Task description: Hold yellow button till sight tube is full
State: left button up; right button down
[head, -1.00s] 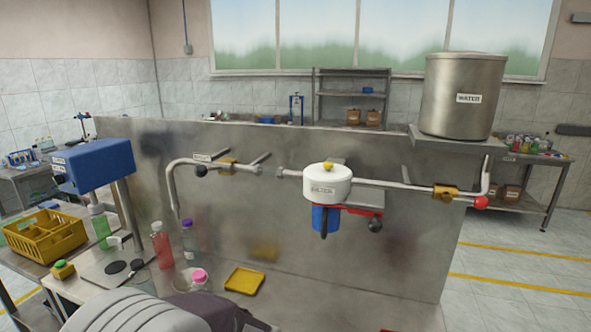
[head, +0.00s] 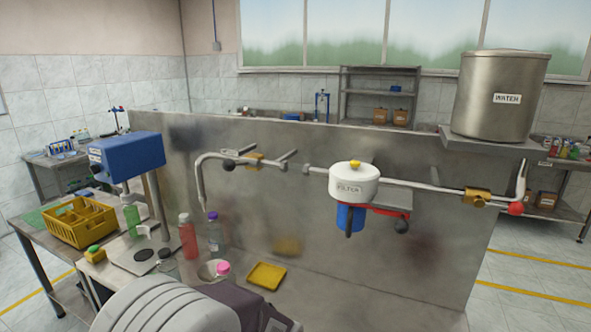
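A yellow button (head: 355,163) sits on top of a white round filter housing (head: 354,182) labelled FILTER, on the pipe line along the steel panel. A blue cup (head: 349,217) hangs under the housing. I cannot make out a sight tube in this view. Neither of my grippers shows, and nothing touches the yellow button.
A steel WATER tank (head: 502,98) stands on a shelf at right. A red-knobbed handle (head: 516,208) and a black-knobbed valve (head: 229,165) are on the pipes. Bottles, a yellow tray (head: 267,275), a yellow crate (head: 79,221) and a blue machine (head: 127,155) stand at left.

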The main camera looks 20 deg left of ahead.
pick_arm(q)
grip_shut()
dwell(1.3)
